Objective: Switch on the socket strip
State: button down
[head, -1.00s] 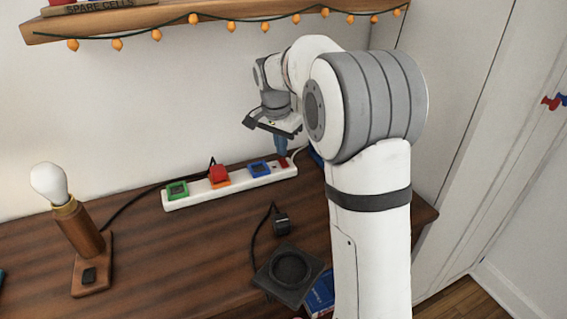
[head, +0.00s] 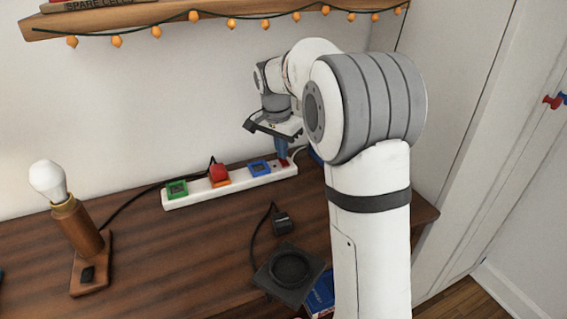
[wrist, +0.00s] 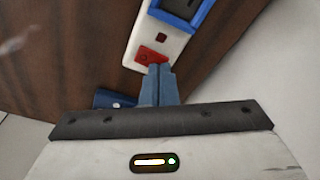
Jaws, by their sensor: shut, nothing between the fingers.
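The white socket strip (head: 200,195) lies on the wooden desk along the wall. It has a green socket (head: 177,189), an orange socket with a red plug (head: 219,173) in it, and a blue socket (head: 259,168). A red rocker switch (wrist: 150,56) sits at its right end, beside a small dark red square. My gripper (wrist: 159,70) is shut with nothing between its blue fingers. In the wrist view its fingertips are at the lower right edge of the red switch and seem to touch it. The tips partly hide the switch.
A lamp with a white bulb (head: 48,181) stands at the left of the desk. A black plug (head: 282,223) and a dark square device (head: 290,268) lie in front of the strip, with a blue book (head: 321,293) beside them. A shelf with orange lights (head: 231,25) hangs above.

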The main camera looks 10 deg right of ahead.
jog(key=shift+f, duration=0.3)
notch_tip(320, 180, up, 7)
jog(key=p, duration=0.6)
jog(key=shift+r, duration=0.1)
dwell(0.6)
